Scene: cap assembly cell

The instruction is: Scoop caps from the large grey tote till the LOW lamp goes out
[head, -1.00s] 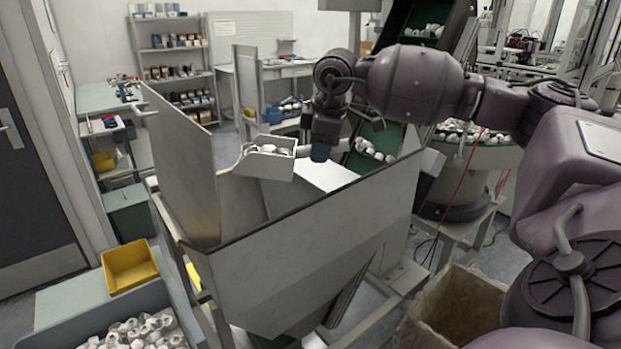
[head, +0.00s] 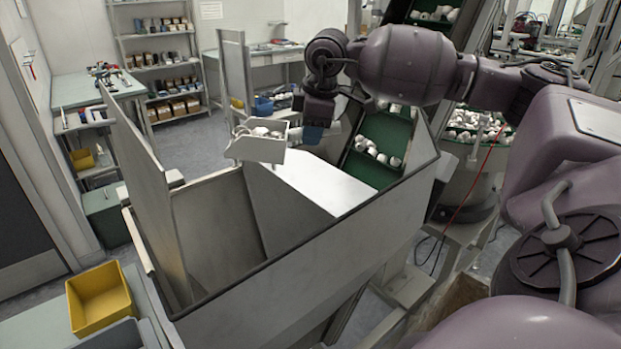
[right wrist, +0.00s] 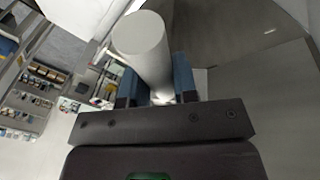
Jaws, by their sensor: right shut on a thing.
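My right gripper (head: 314,134) is shut on the handle of a light grey metal scoop (head: 255,151). In the right wrist view the round grey handle (right wrist: 150,50) sits between the blue fingertips. White caps (head: 262,131) lie in the scoop, which is held over the open metal hopper (head: 290,290). A corner of the large grey tote (head: 110,336) shows at the bottom left edge; its caps are out of view. I see no LOW lamp. My left gripper is not in view.
The hopper's tall side panel (head: 130,180) stands left of the scoop. A green cleated conveyor (head: 378,150) with white caps rises behind the hopper's right side. A yellow bin (head: 100,298) sits at the lower left. Shelves and a bench stand at the back.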

